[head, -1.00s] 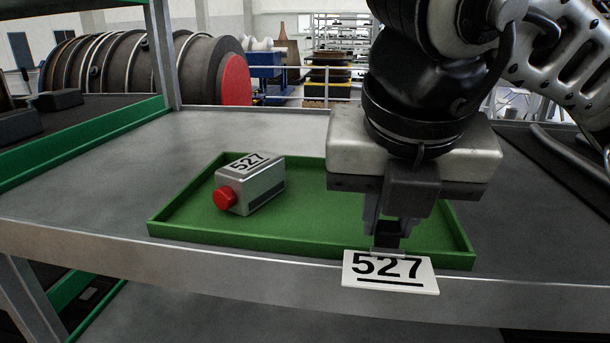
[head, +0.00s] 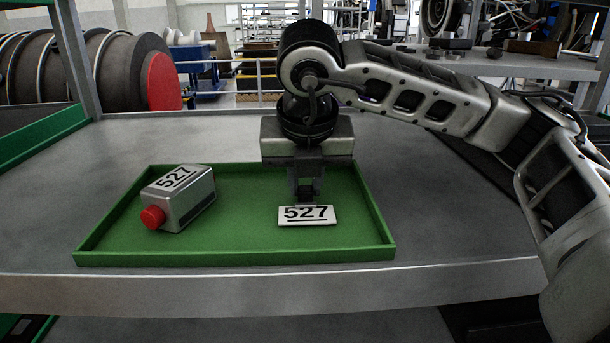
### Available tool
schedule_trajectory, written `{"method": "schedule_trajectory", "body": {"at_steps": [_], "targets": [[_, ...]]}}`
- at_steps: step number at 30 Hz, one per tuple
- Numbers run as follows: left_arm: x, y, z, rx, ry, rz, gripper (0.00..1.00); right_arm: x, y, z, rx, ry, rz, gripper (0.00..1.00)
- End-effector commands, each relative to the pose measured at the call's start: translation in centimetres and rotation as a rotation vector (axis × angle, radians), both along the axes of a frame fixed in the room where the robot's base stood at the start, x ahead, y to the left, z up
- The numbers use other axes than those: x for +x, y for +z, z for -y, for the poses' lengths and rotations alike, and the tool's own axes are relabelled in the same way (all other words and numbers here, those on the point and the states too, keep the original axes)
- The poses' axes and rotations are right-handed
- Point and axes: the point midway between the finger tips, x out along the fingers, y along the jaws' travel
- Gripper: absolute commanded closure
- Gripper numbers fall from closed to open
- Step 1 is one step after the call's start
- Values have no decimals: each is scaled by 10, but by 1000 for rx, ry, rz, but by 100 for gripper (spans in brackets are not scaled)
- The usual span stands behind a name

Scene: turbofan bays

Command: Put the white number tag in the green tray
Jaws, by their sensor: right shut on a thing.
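The white number tag (head: 307,215), marked 527, is inside the outline of the green tray (head: 240,257). My right gripper (head: 305,196) points down over the tray and is shut on the tag's far edge. The tag's face shows toward me; I cannot tell whether it touches the tray floor or hangs just above it. My left gripper is not in view.
A grey metal box (head: 190,205) with a red knob and a 527 label sits in the tray's left part. The tray lies on a grey metal shelf (head: 440,235) with clear surface around it. A shelf post (head: 75,55) stands at the left.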

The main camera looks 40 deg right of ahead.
Motion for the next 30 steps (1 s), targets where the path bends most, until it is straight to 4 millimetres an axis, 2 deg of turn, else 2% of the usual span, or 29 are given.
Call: {"method": "schedule_trajectory", "body": {"at_steps": [7, 11, 12, 14, 23, 26, 30], "targets": [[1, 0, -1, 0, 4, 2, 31, 0, -2, 0, 1, 0, 0, 100], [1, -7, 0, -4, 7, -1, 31, 0, -7, -1, 1, 0, 0, 100], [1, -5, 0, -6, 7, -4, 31, 0, -5, 0, 1, 0, 0, 73], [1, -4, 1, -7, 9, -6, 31, 0, -4, -1, 1, 0, 0, 59], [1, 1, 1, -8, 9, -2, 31, 0, -2, -1, 1, 0, 0, 59], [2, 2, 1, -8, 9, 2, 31, -1, 4, -2, 1, 1, 3, 59], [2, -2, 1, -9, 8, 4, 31, -9, 25, -7, 2, 4, 5, 59]]}}
